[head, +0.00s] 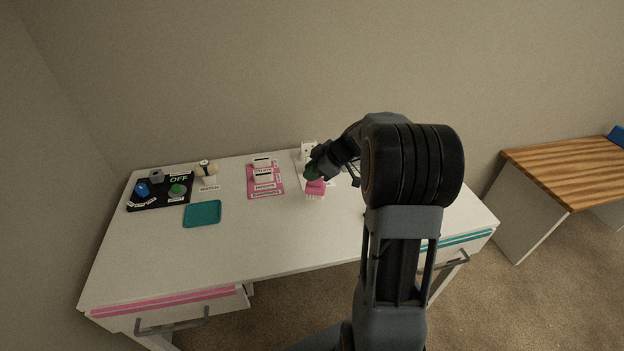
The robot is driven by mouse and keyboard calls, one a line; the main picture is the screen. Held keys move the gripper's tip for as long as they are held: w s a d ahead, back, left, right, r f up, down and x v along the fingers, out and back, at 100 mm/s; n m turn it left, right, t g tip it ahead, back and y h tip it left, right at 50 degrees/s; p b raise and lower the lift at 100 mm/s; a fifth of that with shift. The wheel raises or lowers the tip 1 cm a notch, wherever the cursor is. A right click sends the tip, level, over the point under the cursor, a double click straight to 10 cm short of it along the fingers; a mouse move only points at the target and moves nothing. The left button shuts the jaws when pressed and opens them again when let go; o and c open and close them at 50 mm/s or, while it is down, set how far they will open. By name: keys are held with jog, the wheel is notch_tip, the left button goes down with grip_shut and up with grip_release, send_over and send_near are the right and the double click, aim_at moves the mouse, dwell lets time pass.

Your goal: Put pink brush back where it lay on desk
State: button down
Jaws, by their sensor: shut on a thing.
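The pink brush (314,189) is at the middle right of the white desk (260,236), with its pale bristles facing the front of the desk. My gripper (312,174) is shut on the brush from above and behind; the fingers are small and partly hidden by the arm. I cannot tell whether the brush touches the desk top or hangs just above it. My arm hides much of the right part of the desk.
A pink labelled board (277,191), a teal tray (202,214), a watch on a stand (206,170) and a black control panel (150,203) with several knobs stand to the left. A white object (308,151) is behind the gripper. A wooden-topped table (570,170) is far right. The front middle of the desk is clear.

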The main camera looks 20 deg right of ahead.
aim_at(312, 185)
jog(key=shift+w+f, duration=0.2)
jog(key=shift+f, duration=1.6)
jog(key=shift+f, duration=0.2)
jog(key=c, duration=1.1)
grip_release()
jog(key=shift+r, duration=0.1)
jog(key=shift+o, duration=0.2)
jog(key=shift+r, duration=0.15)
